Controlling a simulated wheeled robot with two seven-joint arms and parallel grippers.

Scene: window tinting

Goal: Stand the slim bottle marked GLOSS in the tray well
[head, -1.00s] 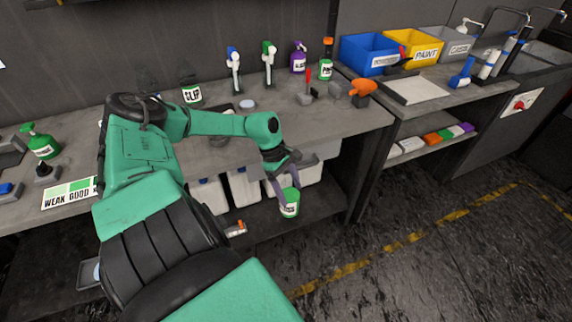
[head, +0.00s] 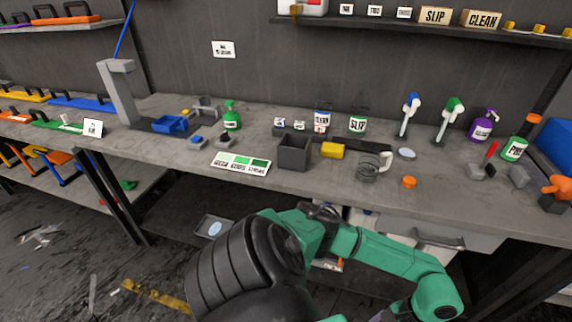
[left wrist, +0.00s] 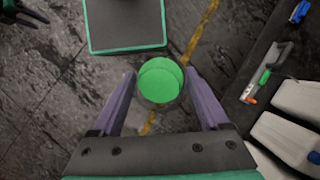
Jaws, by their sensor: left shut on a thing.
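My left gripper (left wrist: 160,74) is shut on a green-topped round bottle (left wrist: 160,84), seen from above in the left wrist view, with the floor beneath. Its label is hidden there, so I cannot read GLOSS. In the head view the arm bends to the lower right and the held bottle is out of frame. No tray well is clearly identifiable. A dark grey open box (head: 293,155) stands on the bench, and a small tray (head: 203,226) with a pale oval is lower down. A dark gripper-like shape, possibly my right gripper (left wrist: 22,12), shows at the left wrist view's corner.
A WEAK/GOOD card (head: 240,163) lies near the front edge.

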